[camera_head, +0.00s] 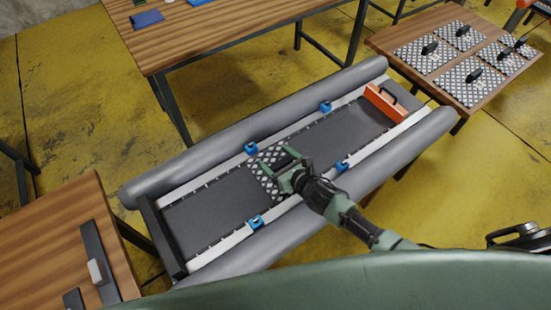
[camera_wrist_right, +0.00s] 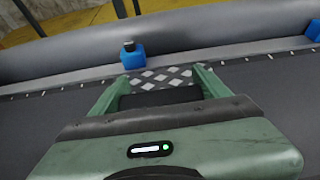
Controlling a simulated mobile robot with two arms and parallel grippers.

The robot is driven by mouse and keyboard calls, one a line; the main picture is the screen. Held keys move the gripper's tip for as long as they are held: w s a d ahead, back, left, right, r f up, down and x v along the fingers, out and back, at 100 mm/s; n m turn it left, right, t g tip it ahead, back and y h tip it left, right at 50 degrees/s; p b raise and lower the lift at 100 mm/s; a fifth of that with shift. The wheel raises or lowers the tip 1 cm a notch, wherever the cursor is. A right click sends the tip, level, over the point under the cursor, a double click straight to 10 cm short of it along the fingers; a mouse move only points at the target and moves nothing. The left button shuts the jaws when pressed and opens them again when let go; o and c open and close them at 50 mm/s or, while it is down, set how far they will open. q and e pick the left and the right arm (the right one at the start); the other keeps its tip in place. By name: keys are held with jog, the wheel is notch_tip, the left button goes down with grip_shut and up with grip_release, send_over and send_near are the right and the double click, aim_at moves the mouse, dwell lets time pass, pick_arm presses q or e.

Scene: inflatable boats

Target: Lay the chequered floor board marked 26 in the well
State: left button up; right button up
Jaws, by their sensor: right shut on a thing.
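A chequered floor board (camera_head: 266,158) lies in or just over the dark well (camera_head: 205,203) of the grey inflatable boat, near its middle. I cannot tell whether it touches the well floor. My right gripper (camera_head: 291,165) is above the board and shut on it, hiding much of it. In the right wrist view a strip of the chequered board (camera_wrist_right: 167,77) shows between and beyond the fingers of the right gripper (camera_wrist_right: 164,76). No number is readable on the board. My left gripper is not in view.
Blue clamps (camera_head: 251,148) sit along both pale side rails. An orange board with a black handle (camera_head: 385,104) stands at the well's far right end. Several other chequered boards (camera_head: 423,56) lie on the right table. Wooden tables also stand at back and left.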

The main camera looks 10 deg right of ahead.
jog(key=shift+r, duration=0.1)
jog(key=o, duration=1.9)
jog(key=shift+s, duration=0.1)
jog(key=v, duration=1.2)
jog(key=shift+d, duration=0.1)
